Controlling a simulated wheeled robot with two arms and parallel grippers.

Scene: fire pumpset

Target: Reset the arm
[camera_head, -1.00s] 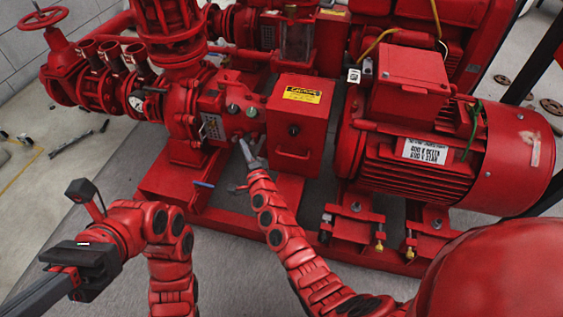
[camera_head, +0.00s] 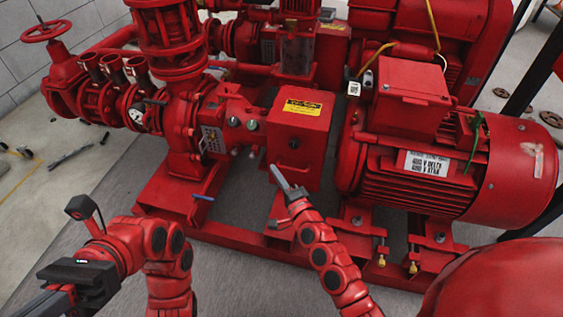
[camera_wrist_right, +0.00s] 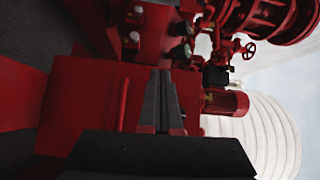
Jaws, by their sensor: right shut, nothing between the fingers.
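My right gripper (camera_head: 283,182) is shut and empty in the head view. Its grey fingers point up and left, in front of the lower part of the red control box (camera_head: 300,125) with the yellow caution label. In the right wrist view the shut fingers (camera_wrist_right: 161,95) lie side by side in front of a red box face with a handle bar. My left arm stands at the lower left in the head view.
The red pumpset fills the middle, with a motor (camera_head: 430,170) on the right and a handwheel (camera_head: 46,31) at the far left. A red base frame (camera_head: 175,200) runs along its front. Tools (camera_head: 70,155) lie on the floor at left. Grey floor is clear before the frame.

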